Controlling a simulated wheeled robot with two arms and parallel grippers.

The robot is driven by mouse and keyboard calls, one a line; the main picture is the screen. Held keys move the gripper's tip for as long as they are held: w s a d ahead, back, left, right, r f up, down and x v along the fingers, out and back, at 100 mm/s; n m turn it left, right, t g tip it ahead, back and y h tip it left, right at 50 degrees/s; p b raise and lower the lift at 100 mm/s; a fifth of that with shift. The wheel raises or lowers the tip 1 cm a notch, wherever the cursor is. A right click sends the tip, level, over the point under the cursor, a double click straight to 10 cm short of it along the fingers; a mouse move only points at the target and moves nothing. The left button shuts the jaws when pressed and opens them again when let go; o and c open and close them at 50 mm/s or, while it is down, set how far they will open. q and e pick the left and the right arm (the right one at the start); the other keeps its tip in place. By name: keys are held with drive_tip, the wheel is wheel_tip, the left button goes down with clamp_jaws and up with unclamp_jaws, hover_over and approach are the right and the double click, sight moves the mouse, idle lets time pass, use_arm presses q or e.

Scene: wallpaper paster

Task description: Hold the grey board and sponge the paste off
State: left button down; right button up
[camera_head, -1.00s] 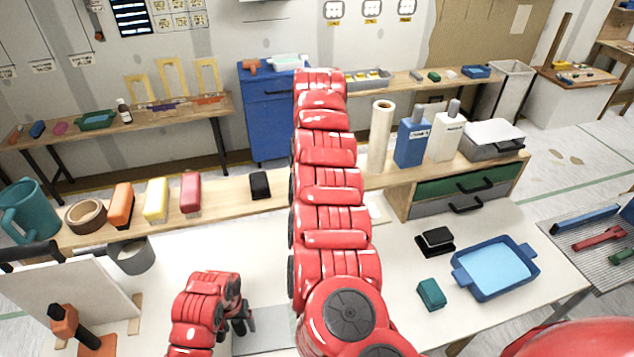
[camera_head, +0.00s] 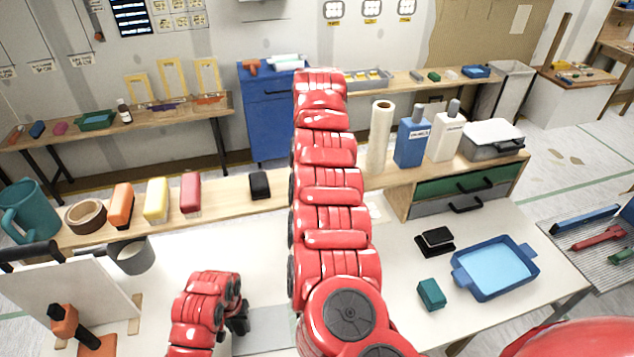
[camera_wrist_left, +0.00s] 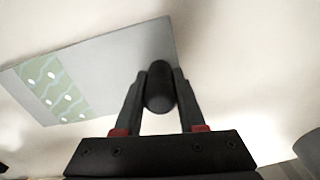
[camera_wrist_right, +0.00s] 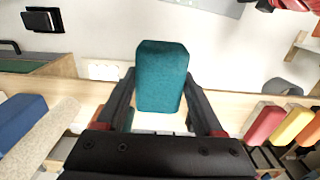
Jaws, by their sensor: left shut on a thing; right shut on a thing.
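The grey board (camera_wrist_left: 110,65) lies on the white table in the left wrist view. A pale green strip with white blobs (camera_wrist_left: 55,88) covers one end. My left gripper (camera_wrist_left: 160,88) is shut on a black rounded handle at the board's edge. In the head view the left gripper (camera_head: 240,320) is beside the board (camera_head: 268,325), which is partly hidden by my arms. My right gripper (camera_wrist_right: 160,95) is shut on a teal sponge (camera_wrist_right: 161,75), held above the table in the right wrist view. The red arm hides this gripper and sponge in the head view.
A teal block (camera_head: 431,293) lies beside a blue tray (camera_head: 495,268). A black pad (camera_head: 435,241) is behind them. Coloured blocks (camera_head: 156,200) and bottles (camera_head: 411,142) line the back shelf. A white panel (camera_head: 60,297) stands at the left.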

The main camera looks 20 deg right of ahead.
use_arm(q)
drive_tip(key=shift+c, duration=2.1)
unclamp_jaws()
drive_tip(key=shift+r+p, duration=0.4)
drive_tip(key=shift+r, duration=0.5)
drive_tip(key=shift+f, duration=0.15)
drive_tip(key=shift+f+b, duration=0.7)
drive_tip(key=shift+f, duration=0.1)
clamp_jaws()
